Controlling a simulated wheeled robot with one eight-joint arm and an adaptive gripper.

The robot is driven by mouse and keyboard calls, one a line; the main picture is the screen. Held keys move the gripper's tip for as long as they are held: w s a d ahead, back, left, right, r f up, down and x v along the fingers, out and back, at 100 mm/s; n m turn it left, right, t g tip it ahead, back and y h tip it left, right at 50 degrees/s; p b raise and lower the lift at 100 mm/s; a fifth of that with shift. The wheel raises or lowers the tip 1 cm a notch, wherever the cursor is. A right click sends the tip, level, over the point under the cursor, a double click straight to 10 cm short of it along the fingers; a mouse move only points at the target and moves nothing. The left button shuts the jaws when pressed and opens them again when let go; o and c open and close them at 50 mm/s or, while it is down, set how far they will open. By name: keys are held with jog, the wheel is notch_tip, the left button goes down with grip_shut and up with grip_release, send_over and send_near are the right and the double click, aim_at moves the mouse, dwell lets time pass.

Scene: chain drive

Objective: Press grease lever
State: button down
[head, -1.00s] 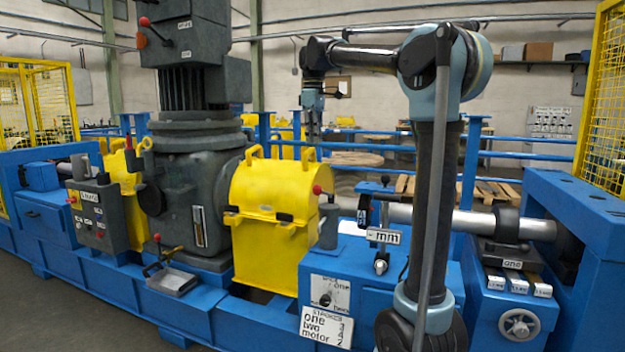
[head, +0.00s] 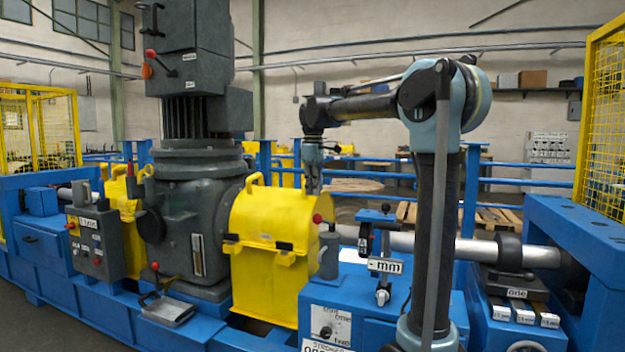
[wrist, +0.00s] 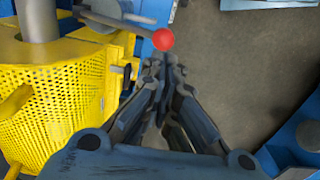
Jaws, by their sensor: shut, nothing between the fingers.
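A short lever with a red ball knob (head: 318,218) stands on a grey cylinder (head: 329,255) right of the yellow cover; I take it as the grease lever. A red ball (wrist: 163,39) on a thin rod shows in the wrist view, just past my fingertips; it appears to be the same knob. My gripper (wrist: 165,66) is shut and empty, its tips near the ball; I cannot tell whether they touch. In the head view my gripper (head: 313,186) points down near the top of the yellow cover, its tips partly hidden.
The yellow cover (head: 272,240) with raised handles stands left of the lever. A perforated yellow guard (wrist: 60,95) fills the left of the wrist view. A small stand with an "mm" label (head: 385,265) and a steel shaft (head: 440,246) lie to the right. Grey floor (wrist: 240,65) shows below.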

jog(key=shift+f, duration=3)
